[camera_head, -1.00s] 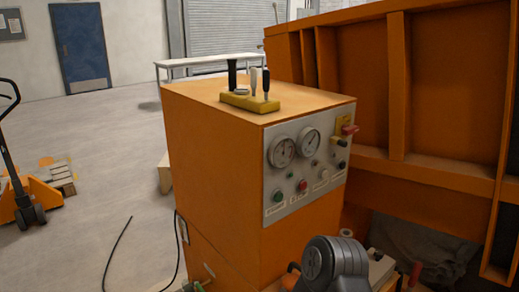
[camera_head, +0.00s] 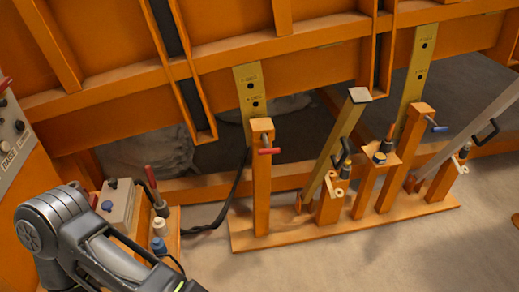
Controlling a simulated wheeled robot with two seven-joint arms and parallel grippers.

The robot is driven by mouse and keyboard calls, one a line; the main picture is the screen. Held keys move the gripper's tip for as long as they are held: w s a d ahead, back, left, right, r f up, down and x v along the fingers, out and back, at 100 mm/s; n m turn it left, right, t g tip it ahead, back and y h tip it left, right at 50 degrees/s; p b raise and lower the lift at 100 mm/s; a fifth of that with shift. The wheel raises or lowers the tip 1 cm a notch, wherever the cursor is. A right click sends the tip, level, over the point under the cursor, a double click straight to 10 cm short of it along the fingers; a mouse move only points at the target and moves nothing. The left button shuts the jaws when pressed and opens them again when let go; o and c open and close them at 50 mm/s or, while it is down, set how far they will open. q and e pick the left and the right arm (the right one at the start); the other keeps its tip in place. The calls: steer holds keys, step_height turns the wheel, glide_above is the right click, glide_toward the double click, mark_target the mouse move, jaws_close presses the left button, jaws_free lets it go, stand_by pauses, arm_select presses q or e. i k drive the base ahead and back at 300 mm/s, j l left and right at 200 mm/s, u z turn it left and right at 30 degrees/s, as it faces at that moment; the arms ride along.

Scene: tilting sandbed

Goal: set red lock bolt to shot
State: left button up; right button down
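The red lock bolt (camera_head: 270,151) has a red handle sticking out to the right near the top of an orange post (camera_head: 261,190). A yellow plate (camera_head: 249,88) with two dark holes and small labels hangs from the orange bed just behind and above this post. I cannot read the labels or tell whether the bolt passes into a hole. A similar bolt with a blue handle (camera_head: 439,128) sits on the right post (camera_head: 405,160). A grey arm link of mine fills the lower left. Neither gripper shows in the view.
A tilted yellow prop (camera_head: 337,145) and a grey one (camera_head: 470,140) stand on the orange base plate (camera_head: 300,238). A low stand (camera_head: 159,228) with a red-handled lever (camera_head: 151,180) and a grey box (camera_head: 117,205) is left of it. Floor in front is clear.

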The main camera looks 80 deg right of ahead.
mark_target(268, 151)
steer(key=z, duration=2.9)
